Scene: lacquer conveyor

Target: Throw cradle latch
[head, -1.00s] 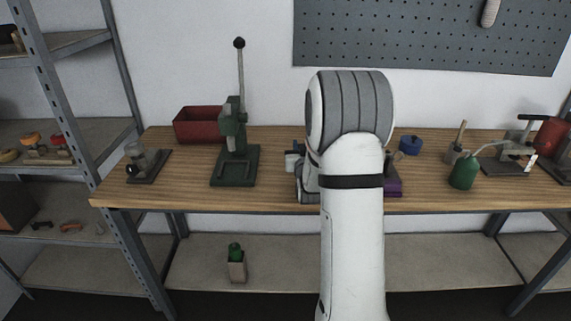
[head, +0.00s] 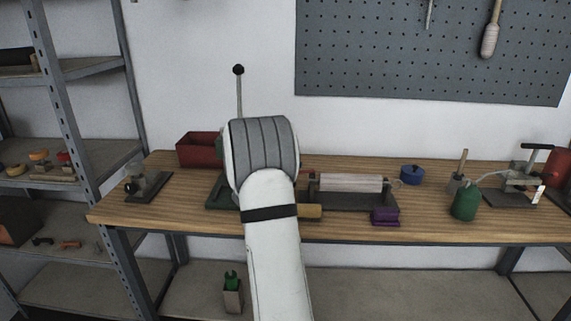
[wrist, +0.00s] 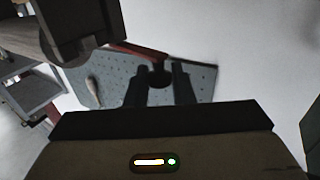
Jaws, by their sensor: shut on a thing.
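The cradle (head: 355,201) is a dark base on the bench that bears a pale roller (head: 350,183). Its left end is hidden behind my arm in the head view. In the wrist view, a dark bracket (wrist: 85,20) and part of a thick grey cylinder fill the upper left. A red lever (wrist: 128,49), which looks like the latch, runs from the bracket to a black knob (wrist: 160,78). My gripper (wrist: 159,72) is shut on the knob, with one dark finger on each side. My gripper is hidden in the head view.
A purple block (head: 385,216) and a yellow block (head: 309,211) lie at the cradle's front. A green press with a tall lever (head: 240,95) stands left, mostly behind my arm. A red bin (head: 197,149), a blue pot (head: 411,174) and a green bottle (head: 465,203) stand on the bench.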

